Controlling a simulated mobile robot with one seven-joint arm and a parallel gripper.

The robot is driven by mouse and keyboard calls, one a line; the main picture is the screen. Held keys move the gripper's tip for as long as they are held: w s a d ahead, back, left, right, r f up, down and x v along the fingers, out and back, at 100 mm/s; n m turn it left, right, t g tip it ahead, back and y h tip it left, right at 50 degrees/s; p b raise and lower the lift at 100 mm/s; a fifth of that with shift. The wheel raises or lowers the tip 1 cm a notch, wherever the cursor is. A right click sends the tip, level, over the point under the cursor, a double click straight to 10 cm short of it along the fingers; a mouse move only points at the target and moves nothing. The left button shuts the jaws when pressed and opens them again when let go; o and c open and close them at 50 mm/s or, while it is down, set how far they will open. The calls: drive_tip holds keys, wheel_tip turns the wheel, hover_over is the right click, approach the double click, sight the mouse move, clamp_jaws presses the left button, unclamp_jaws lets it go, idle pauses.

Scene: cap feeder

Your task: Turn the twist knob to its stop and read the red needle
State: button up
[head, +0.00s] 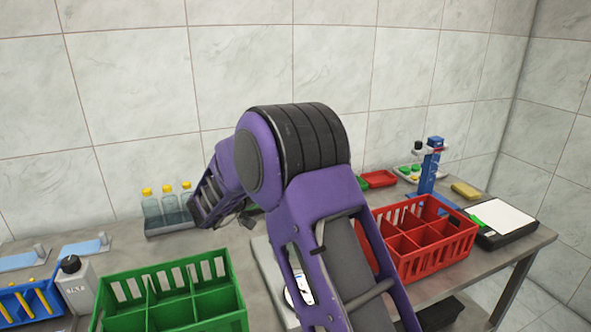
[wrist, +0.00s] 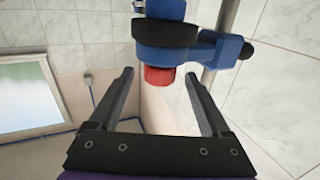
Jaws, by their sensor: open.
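My gripper (wrist: 159,75) is open and empty in the wrist view, one dark finger on each side. Between and beyond the fingertips is a red cylindrical end (wrist: 159,76) under a black collar on a blue fixture (wrist: 165,9). A blue side arm with a dark round end (wrist: 240,50) reaches right from it. A blue stand (head: 429,170) with a dark part and a little red near its top stands at the back right in the head view. I cannot tell which part is the twist knob. No red needle can be made out.
A red crate (head: 462,243) stands right of my arm, a green crate (head: 222,262) at the front left. Yellow-capped bottles (head: 168,206) stand at the back left. A white bottle (head: 75,285) stands beside a blue bin (head: 12,312). A black-framed white pad (head: 507,241) lies far right.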

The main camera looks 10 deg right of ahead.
drive_tip(key=v, duration=1.4)
drive_tip(key=shift+a, duration=0.25)
drive_tip(key=shift+s+r, duration=0.1)
